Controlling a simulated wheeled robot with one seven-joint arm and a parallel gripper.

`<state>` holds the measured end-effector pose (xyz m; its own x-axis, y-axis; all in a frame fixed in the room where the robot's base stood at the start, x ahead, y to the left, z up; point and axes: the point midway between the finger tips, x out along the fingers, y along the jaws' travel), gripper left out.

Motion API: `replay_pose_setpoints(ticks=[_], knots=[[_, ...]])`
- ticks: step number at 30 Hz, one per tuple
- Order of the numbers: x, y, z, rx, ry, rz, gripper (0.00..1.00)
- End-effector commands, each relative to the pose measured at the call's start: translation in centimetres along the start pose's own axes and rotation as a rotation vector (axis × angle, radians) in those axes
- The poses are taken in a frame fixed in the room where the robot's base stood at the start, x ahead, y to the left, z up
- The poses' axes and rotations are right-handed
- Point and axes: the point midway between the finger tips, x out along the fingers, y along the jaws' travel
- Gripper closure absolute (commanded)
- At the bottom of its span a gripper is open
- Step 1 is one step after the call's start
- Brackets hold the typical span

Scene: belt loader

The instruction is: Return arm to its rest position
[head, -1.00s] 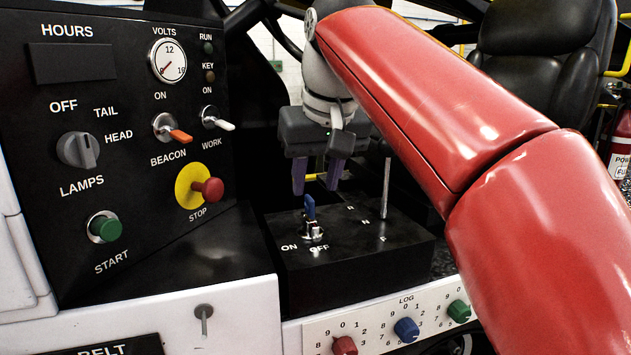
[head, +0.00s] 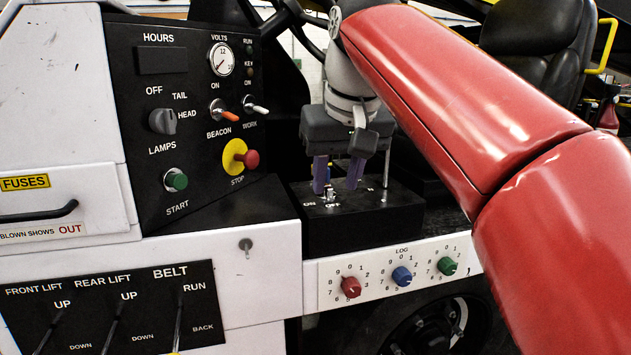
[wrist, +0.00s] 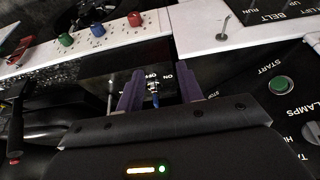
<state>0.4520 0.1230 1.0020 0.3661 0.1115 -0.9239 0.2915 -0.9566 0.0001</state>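My gripper (head: 338,174) hangs from my red arm over the black switch box (head: 350,228), its two purple fingers apart and pointing down. The blue-tipped ON/OFF switch (head: 329,192) on the box top is partly hidden by the fingers in the head view. In the wrist view my gripper (wrist: 158,88) is open, and the switch (wrist: 155,92) shows between the fingertips. Whether either finger touches it cannot be told. No object is held.
The dash panel (head: 150,90) with gauge, lamp knob and stop button stands left. The white front panel holds LOG knobs (head: 402,276) below the box. Belt levers (head: 120,310) are at lower left. A black seat (head: 535,50) stands behind on the right.

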Motion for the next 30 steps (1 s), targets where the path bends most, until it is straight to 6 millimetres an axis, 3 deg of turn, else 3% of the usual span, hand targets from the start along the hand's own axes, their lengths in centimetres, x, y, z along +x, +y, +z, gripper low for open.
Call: replay_pose_setpoints(ticks=[11,17,23,30], knots=[[1.1,1.8,2.8,0.038,0.012,0.01,0.63],[2.5,3.2,5.7,0.072,0.024,0.021,0.63],[5.2,4.8,10.9,0.122,0.042,0.041,0.63],[11.6,6.4,21.4,0.211,0.079,0.088,0.63]])
